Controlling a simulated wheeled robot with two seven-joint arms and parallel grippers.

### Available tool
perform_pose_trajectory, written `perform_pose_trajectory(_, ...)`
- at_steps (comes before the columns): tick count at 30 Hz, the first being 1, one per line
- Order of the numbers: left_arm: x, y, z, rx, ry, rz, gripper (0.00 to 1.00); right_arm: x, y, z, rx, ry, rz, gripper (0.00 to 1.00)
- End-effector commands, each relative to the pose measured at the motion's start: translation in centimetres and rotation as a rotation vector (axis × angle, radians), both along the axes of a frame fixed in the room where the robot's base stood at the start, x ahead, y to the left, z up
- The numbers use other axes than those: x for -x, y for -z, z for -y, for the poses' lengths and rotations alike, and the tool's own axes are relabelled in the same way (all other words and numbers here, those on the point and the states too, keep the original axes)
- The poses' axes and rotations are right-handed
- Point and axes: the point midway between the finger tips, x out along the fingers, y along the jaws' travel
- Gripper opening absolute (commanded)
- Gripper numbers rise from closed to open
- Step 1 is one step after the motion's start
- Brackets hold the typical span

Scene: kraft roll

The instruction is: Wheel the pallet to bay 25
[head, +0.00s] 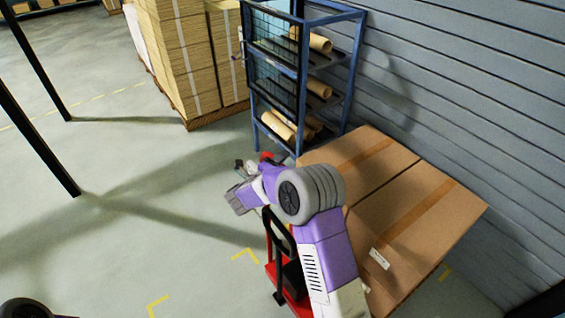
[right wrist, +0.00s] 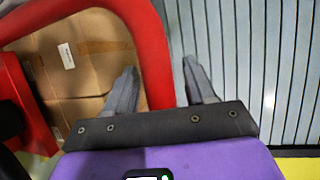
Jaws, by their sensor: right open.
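Large brown cartons (head: 400,215) stand beside the grey wall, and they also show in the right wrist view (right wrist: 45,75); the pallet beneath them is hidden. A red truck base (head: 285,290) with a black upright loop (head: 279,232) is at their left side, partly behind my right arm. My right gripper (right wrist: 160,68) is open, its two fingers apart. A red curved bar (right wrist: 148,50) passes between the fingers in the picture, close to the left one; I cannot tell whether it touches. My left gripper is not in view.
A blue rack (head: 303,75) with brown paper rolls stands behind the cartons. A tall stack of cardboard (head: 185,60) is at its left. Yellow corner marks (head: 246,256) lie on the floor. Open floor extends left, with dark posts (head: 40,140). No bay number is readable.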

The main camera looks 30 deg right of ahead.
Motion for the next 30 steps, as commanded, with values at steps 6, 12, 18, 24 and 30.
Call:
perform_pose_trajectory(6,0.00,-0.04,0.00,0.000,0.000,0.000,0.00,-0.45,0.23,0.86,0.000,-0.001,-0.001,0.55)
perform_pose_trajectory(12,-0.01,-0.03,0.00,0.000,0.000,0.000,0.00,-0.44,0.22,0.84,0.000,-0.001,-0.001,0.52)
perform_pose_trajectory(18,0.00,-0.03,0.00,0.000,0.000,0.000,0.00,-0.43,0.21,0.82,0.000,-0.001,-0.001,0.21)
perform_pose_trajectory(24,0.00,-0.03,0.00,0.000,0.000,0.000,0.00,-0.42,0.21,0.81,0.000,-0.001,-0.001,0.00)
perform_pose_trajectory(30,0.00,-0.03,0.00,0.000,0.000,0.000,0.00,-0.41,0.21,0.81,0.000,-0.001,-0.001,0.00)
